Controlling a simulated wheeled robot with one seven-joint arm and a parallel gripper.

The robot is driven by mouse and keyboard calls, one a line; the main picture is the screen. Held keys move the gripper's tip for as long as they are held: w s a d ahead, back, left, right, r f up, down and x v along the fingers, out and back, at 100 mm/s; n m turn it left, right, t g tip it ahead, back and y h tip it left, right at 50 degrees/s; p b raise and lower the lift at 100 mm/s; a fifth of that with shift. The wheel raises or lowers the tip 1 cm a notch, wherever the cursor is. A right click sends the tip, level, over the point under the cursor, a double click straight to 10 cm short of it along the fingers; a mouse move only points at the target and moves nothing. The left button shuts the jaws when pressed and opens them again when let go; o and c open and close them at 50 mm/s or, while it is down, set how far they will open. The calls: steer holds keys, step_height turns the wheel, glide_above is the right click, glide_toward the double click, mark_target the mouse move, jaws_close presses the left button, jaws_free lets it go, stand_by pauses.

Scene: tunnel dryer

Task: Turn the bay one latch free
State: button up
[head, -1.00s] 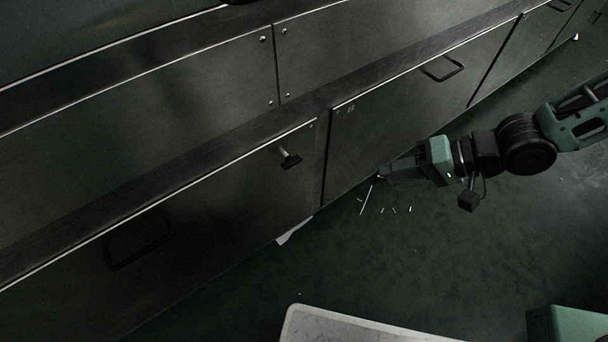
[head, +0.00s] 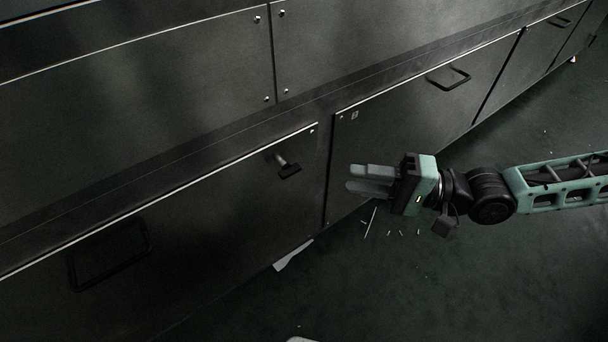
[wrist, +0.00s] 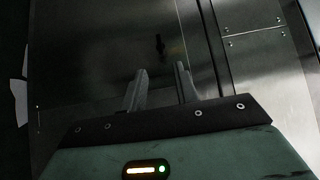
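The latch (head: 287,165) is a small dark T-shaped handle on a short stem, near the upper right corner of the lower left steel panel (head: 210,200). Its crossbar looks slightly tilted in the head view. My gripper (head: 349,178) is open and empty, to the right of the latch and apart from it, with its fingers pointing left toward it. In the wrist view the latch (wrist: 159,44) shows small and dark beyond the two spread fingers (wrist: 160,70). I cannot read any marking that names the bay.
A second lower panel (head: 400,120) with a bar handle (head: 448,78) lies behind my gripper. A white scrap (head: 292,256) sticks out at the panel's foot. The dark floor in front is mostly clear.

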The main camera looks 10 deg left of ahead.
mark_target(297, 172)
steer(key=a, duration=1)
steer(key=shift+s+a, duration=0.15)
steer(key=shift+s, duration=0.25)
steer(key=shift+c, duration=0.3)
jaws_close()
